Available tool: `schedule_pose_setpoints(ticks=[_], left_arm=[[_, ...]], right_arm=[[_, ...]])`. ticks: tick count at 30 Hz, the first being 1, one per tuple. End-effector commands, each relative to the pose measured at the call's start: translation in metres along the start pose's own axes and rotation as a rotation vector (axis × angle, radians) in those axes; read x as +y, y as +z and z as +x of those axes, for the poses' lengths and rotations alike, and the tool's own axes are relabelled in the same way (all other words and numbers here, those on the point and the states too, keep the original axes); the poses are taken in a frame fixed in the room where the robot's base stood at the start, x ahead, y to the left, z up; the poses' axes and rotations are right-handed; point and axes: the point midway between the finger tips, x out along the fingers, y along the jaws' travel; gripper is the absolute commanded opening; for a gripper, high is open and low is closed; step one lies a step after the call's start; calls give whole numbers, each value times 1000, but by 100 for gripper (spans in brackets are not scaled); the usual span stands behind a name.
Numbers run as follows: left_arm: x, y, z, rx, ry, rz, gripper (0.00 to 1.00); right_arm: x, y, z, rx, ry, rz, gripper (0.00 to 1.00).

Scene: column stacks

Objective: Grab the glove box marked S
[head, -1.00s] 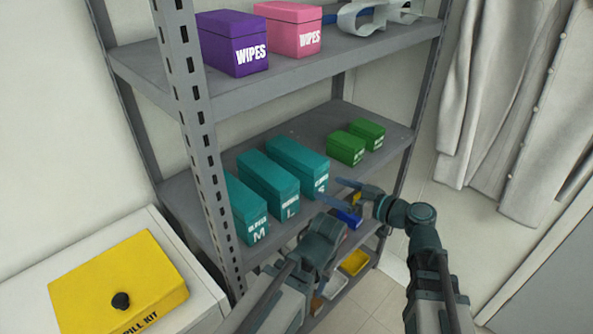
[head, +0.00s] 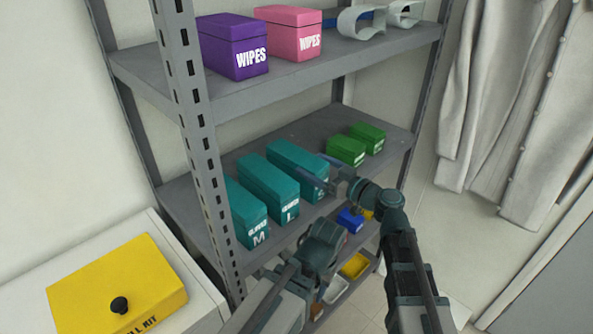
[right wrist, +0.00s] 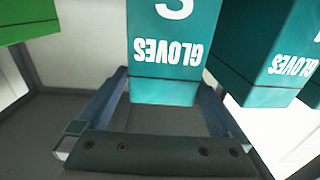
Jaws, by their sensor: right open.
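The teal glove box marked S (head: 291,157) is the rightmost of three teal boxes on the middle shelf. In the right wrist view the S box (right wrist: 165,45) appears upside down, with its S and GLOVES lettering facing me. My right gripper (head: 313,172) is at the front end of this box, partly hiding its label in the head view. Its fingers are open, one on each side of the box in the right wrist view (right wrist: 164,85), with a gap to the palm. My left gripper (head: 322,240) is low in front of the shelf; its fingers cannot be made out.
The teal L box (head: 268,186) stands close beside the S box, and the M box (head: 243,215) beyond it. Green boxes (head: 346,150) stand to the right. A grey post (head: 190,110) and the upper shelf (head: 300,83) bound the space. A yellow spill kit (head: 115,285) is at lower left.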

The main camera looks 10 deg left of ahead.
Motion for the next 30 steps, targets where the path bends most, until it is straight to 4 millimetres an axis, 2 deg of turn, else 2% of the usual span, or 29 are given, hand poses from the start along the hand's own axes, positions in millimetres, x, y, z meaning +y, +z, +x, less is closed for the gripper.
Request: schedule_pose_setpoints(ticks=[8, 19, 26, 30], left_arm=[[0, 0, 0, 0, 0, 0, 44], [0, 0, -1, 0, 0, 0, 44], [0, 0, -1, 0, 0, 0, 44], [0, 0, -1, 0, 0, 0, 44]], right_arm=[[-1, 0, 6, 0, -2, 0, 100], [-2, -1, 53, 0, -3, 0, 100], [-2, -1, 54, 0, -1, 0, 100], [-2, -1, 54, 0, -1, 0, 77]])
